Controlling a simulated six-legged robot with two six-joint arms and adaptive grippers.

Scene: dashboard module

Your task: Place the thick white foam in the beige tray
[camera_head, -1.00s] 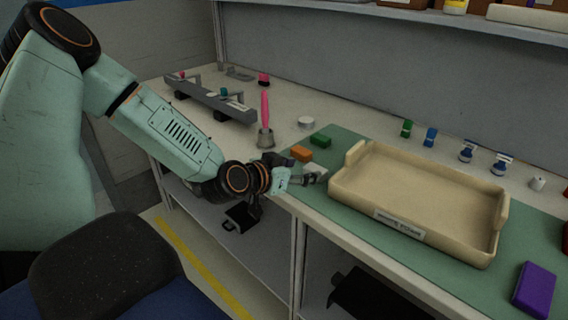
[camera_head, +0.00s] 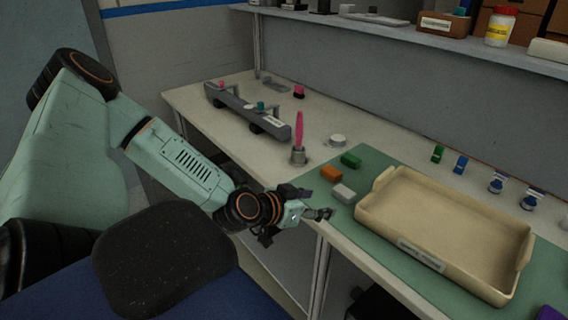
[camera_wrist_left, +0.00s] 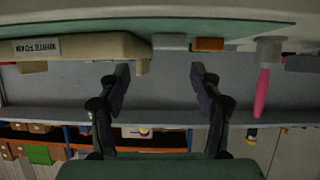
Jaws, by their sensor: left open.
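The white foam block (camera_head: 343,192) lies on the green mat, just left of the beige tray and in front of an orange block (camera_head: 331,174). The beige tray (camera_head: 385,222) looks empty. In the left wrist view, which is upside down, the foam (camera_wrist_left: 170,42) shows between the tray (camera_wrist_left: 90,44) and the orange block. My left gripper (camera_head: 320,204) is open and empty at the bench's front edge, in front of the foam and apart from it. Its fingers (camera_wrist_left: 154,76) spread wide in the wrist view. My right gripper is not in view.
A green block (camera_head: 351,160) lies behind the orange one. A pink tool (camera_head: 299,132) stands in a metal holder, with a grey rack (camera_head: 247,110) behind it. A dark chair (camera_head: 165,258) stands in front of the bench.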

